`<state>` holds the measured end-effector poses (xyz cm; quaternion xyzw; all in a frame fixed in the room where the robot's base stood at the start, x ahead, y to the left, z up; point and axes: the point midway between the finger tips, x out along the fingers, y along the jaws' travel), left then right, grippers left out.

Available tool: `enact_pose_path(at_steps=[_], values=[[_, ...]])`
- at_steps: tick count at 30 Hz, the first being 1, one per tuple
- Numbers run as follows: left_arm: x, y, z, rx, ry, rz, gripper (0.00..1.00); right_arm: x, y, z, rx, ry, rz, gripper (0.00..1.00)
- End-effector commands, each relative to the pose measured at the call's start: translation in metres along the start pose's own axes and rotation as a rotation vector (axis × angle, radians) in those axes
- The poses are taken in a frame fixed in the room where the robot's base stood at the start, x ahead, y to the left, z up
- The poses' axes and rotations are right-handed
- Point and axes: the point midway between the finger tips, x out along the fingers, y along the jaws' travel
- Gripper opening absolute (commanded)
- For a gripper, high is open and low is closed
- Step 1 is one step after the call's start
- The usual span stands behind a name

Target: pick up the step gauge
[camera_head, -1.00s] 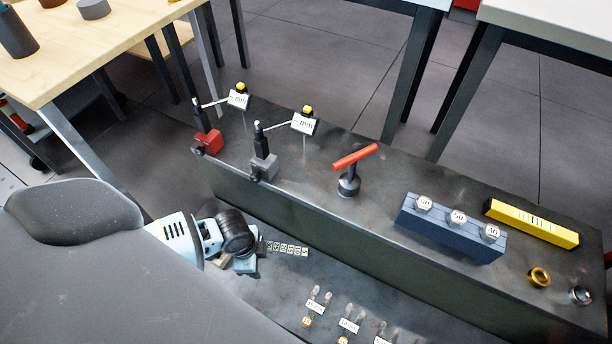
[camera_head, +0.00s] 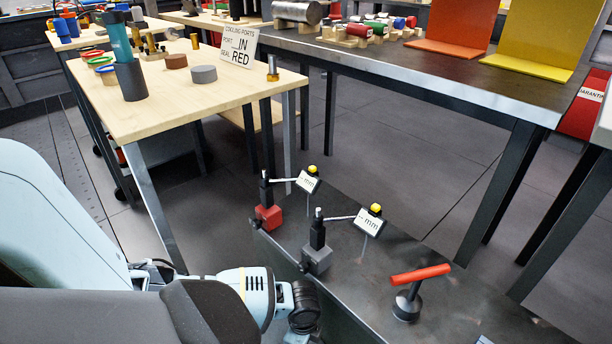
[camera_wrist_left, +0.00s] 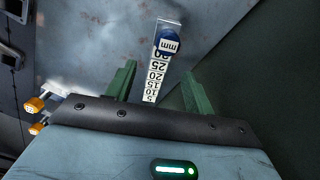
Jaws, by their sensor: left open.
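The step gauge (camera_wrist_left: 155,75) shows in the left wrist view as a narrow strip with white number labels and a blue, mm-marked end. It lies on a grey metal surface and runs lengthwise between the two green fingers of my left gripper (camera_wrist_left: 158,72). The fingers are open, with a gap on each side of the gauge; how far above it they are, I cannot tell. In the head view my left wrist (camera_head: 300,305) is at the bottom edge, its fingers are not visible, and I cannot make out the gauge. My right gripper is not in view.
A dark raised ledge holds two mm-labelled indicators on red (camera_head: 267,217) and grey (camera_head: 316,260) bases, plus a red-handled tool (camera_head: 408,303). Wooden (camera_head: 160,115) and metal (camera_head: 400,65) tables stand behind.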

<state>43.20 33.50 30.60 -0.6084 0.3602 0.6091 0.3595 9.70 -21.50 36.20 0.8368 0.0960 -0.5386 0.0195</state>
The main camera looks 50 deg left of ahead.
Motion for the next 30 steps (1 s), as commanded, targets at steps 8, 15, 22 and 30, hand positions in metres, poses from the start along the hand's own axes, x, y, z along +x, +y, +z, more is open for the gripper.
enact_pose_path(at_steps=[8, 15, 22, 30], values=[[0.029, 0.001, 0.006, 0.0, -0.003, 0.003, 0.53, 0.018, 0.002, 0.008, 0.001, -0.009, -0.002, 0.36], [0.053, 0.001, 0.006, 0.0, -0.001, 0.0, 0.53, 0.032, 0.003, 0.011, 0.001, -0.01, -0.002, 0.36], [0.051, 0.0, 0.006, 0.0, 0.0, -0.002, 0.49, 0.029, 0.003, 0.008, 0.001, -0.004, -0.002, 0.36], [0.051, 0.0, 0.006, 0.0, 0.0, -0.002, 0.13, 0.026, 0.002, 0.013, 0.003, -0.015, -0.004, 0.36]])
